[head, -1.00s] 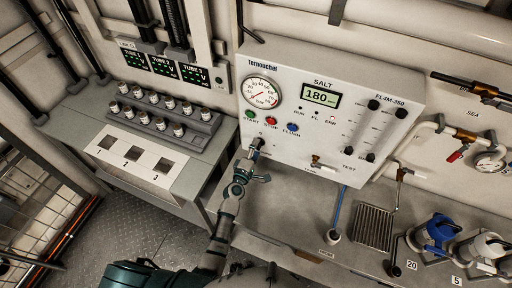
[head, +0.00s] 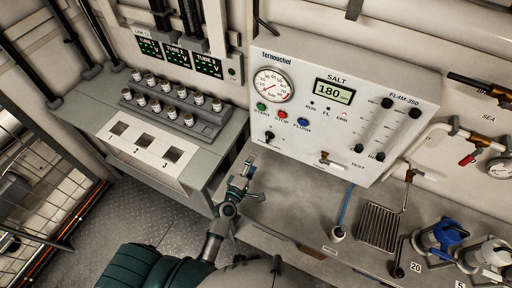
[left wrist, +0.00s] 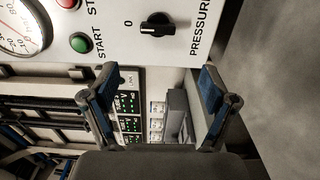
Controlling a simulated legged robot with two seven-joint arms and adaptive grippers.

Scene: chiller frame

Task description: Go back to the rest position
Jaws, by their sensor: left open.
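My left gripper (head: 244,172) is open and empty in the head view, below the lower left corner of the white salt panel (head: 345,95). It is apart from the black pressure knob (head: 269,136) above it. In the left wrist view its two fingers (left wrist: 160,100) stand apart with nothing between them. The pressure knob (left wrist: 156,24) shows there beyond the fingertips, with its pointer turned towards the 0 mark. My right gripper is not in view.
A grey bench (head: 215,135) with a rack of small vials (head: 172,103) stands at the left. The counter (head: 300,205) under the panel holds a drain grid (head: 379,227) and blue-and-white containers (head: 440,236) at the right. The floor (head: 150,220) between bench and counter is bare.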

